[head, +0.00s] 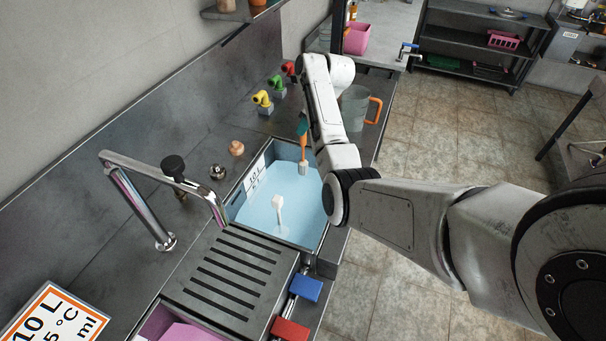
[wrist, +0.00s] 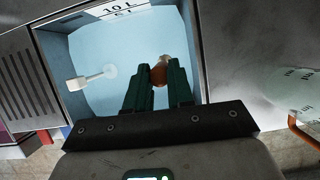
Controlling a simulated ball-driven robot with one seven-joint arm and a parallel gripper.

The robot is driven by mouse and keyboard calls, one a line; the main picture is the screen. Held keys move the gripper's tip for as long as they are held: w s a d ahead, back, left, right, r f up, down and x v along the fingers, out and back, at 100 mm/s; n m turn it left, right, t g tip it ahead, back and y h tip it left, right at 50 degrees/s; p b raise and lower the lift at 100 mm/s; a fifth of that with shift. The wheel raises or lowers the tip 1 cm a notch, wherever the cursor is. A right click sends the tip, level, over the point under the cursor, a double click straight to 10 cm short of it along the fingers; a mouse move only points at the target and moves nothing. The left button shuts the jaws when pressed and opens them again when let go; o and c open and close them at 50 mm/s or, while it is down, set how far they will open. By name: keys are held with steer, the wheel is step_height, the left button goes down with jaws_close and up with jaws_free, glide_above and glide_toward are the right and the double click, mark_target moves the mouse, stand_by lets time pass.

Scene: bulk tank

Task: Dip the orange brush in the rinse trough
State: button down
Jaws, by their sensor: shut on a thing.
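The orange brush (head: 303,149) hangs roughly upright with its pale grey head downward, over the far part of the rinse trough (head: 289,151). In the head view I cannot tell whether the head touches the pale blue liquid (head: 300,205). My gripper (head: 302,128) is shut on the upper handle. In the wrist view my gripper's dark green fingers (wrist: 159,88) stand on both sides of the orange brush (wrist: 159,75), above the liquid. The brush's lower end is partly hidden there.
A white paddle-like thing (head: 278,203) stands in the liquid. A slatted grey cover (head: 225,282) adjoins the trough's near side. A bent metal tap (head: 190,185) rises at left. A clear jug with an orange handle (head: 374,109) stands behind my arm.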

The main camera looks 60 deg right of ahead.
steer(key=shift+r, duration=4.7)
